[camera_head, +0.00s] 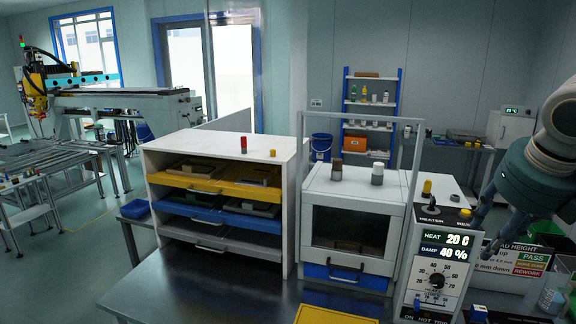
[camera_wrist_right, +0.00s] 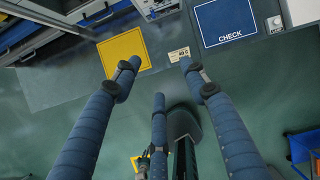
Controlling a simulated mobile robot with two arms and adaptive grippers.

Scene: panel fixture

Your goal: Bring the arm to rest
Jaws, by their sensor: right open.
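My right arm (camera_head: 540,170) comes in at the right edge of the head view. Its gripper (camera_head: 490,222) hangs beside the control panel (camera_head: 438,265), in front of the sign on the right; it is partly cut off by the arm and frame. In the right wrist view the gripper (camera_wrist_right: 160,76) has its blue fingers spread apart with nothing between them. Below them are the bench edge, a yellow mat (camera_wrist_right: 124,55) and a blue CHECK mat (camera_wrist_right: 225,20). My left gripper is not in view.
A white drawer cabinet (camera_head: 222,148) and a white oven-like box (camera_head: 352,190) with a raised frame stand on the dark bench (camera_head: 200,290). The panel reads HEAT 20 C and DAMP 40 %. Bins (camera_head: 545,235) crowd the right side. Open floor (camera_wrist_right: 60,120) lies beyond the bench.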

